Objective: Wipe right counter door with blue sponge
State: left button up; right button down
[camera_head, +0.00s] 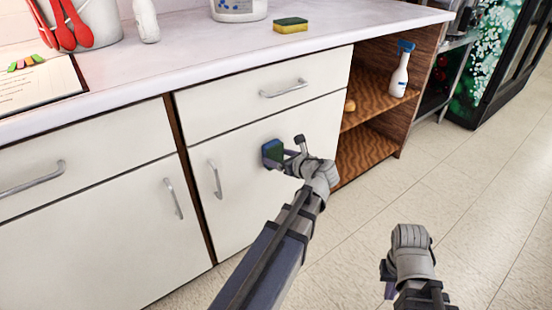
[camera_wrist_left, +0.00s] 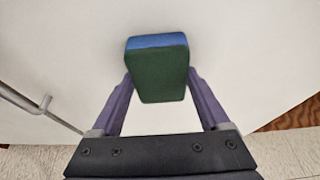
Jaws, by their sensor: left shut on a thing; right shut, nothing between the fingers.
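The blue sponge (camera_head: 271,153), blue with a dark green side, is held in my left gripper (camera_head: 284,157) at the white right counter door (camera_head: 240,205). In the left wrist view the sponge (camera_wrist_left: 160,75) sits between the two purple fingers, its green side toward the camera and its blue side toward the door (camera_wrist_left: 240,50). It appears to touch the door or be very close; the contact face is hidden. It is right of the door's vertical handle (camera_head: 215,180), on the upper part. My right gripper (camera_head: 388,280) is shut and empty over the floor at lower right, mostly hidden.
A drawer with a handle (camera_head: 284,88) is above the door. Open wooden shelves (camera_head: 375,92) on the right hold a spray bottle (camera_head: 400,72). A yellow-green sponge (camera_head: 291,25) lies on the countertop (camera_head: 190,45). The tiled floor (camera_head: 470,200) at right is clear.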

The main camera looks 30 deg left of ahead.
pick_arm(q)
jog(key=w, duration=0.1)
jog(key=w+d, duration=0.1)
jog(key=w, duration=0.1)
jog(key=shift+d, duration=0.15)
jog(key=shift+s+a, duration=0.3)
jog(key=shift+s, duration=0.35)
jog(key=shift+s+a, duration=0.3)
jog(key=shift+s, duration=0.35)
jog(key=shift+s+a, duration=0.3)
jog(key=shift+s, duration=0.35)
jog(key=shift+d, duration=0.1)
jog(key=shift+s+d, duration=0.35)
jog(key=shift+d, duration=0.6)
jog(key=shift+s+d, duration=0.35)
jog(key=shift+d, duration=0.55)
jog(key=shift+s+d, duration=0.35)
jog(key=shift+d, duration=0.6)
